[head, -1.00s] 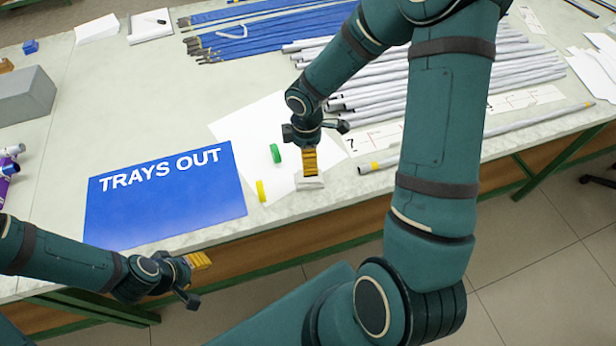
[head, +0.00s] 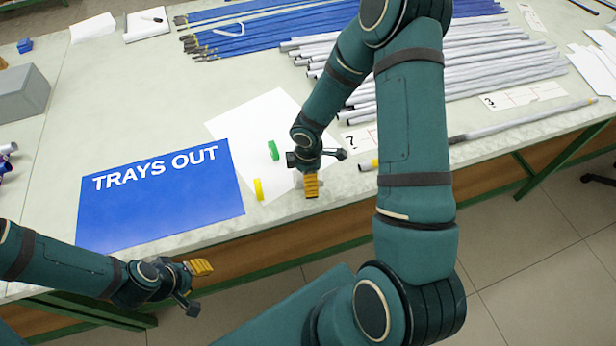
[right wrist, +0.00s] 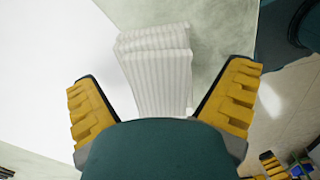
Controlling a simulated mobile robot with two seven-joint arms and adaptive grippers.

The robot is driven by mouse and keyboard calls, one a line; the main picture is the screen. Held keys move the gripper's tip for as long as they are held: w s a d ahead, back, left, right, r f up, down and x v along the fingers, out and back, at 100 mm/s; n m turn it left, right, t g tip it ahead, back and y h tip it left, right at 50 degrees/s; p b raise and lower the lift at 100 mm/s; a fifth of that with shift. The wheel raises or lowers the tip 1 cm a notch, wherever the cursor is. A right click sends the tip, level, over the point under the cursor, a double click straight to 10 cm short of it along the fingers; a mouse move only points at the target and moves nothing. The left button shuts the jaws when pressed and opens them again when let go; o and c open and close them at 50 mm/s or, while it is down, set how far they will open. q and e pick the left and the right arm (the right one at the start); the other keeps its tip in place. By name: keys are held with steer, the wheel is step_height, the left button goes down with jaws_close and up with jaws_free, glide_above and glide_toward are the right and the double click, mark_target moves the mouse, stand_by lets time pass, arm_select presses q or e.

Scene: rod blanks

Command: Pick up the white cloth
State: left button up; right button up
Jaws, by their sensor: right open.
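The white cloth (right wrist: 158,70) is folded, ribbed and layered. In the right wrist view it lies between the two yellow-padded fingers of my right gripper (right wrist: 165,100), with a gap to each finger. My left gripper (head: 196,286) is open and empty, in front of the table's edge at lower left.
A blue TRAYS OUT mat (head: 160,195) is to the left. Grey rods (head: 480,60) and blue rods (head: 270,35) lie farther back.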

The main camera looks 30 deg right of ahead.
steer(key=shift+c, duration=0.2)
steer(key=c, duration=1.3)
steer(key=shift+r, duration=0.1)
step_height(320, 180, up, 9)
steer(key=shift+r+p, duration=0.1)
steer(key=shift+p, duration=1.05)
steer(key=shift+r, duration=0.35)
steer(key=shift+o, duration=0.7)
